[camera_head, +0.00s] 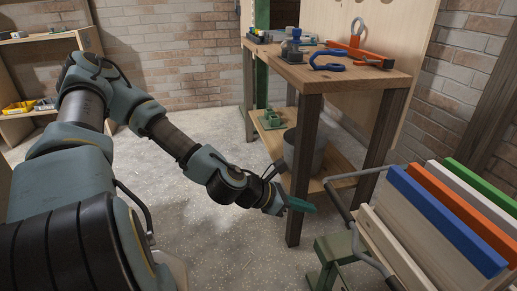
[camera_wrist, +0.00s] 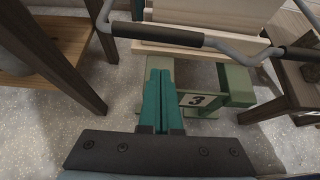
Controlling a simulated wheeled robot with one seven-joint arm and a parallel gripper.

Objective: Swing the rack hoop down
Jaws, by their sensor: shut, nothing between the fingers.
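The rack hoop (camera_head: 359,175) is a bent grey metal tube with a black grip (camera_head: 338,201), at the near left end of the rack holding coloured boards. In the wrist view the hoop's black grip (camera_wrist: 158,34) crosses the top, with a grey bend (camera_wrist: 238,54) on the right. My gripper (camera_head: 306,207) has teal fingers pressed together and empty. It is just left of the grip in the head view, with a small gap. In the wrist view my gripper (camera_wrist: 160,66) points at the grip from below it. The depth between them is unclear.
Blue (camera_head: 447,220), orange, white and green boards fill the rack. A wooden workbench (camera_head: 335,77) with tools stands behind, its front leg (camera_head: 303,165) close to my gripper.

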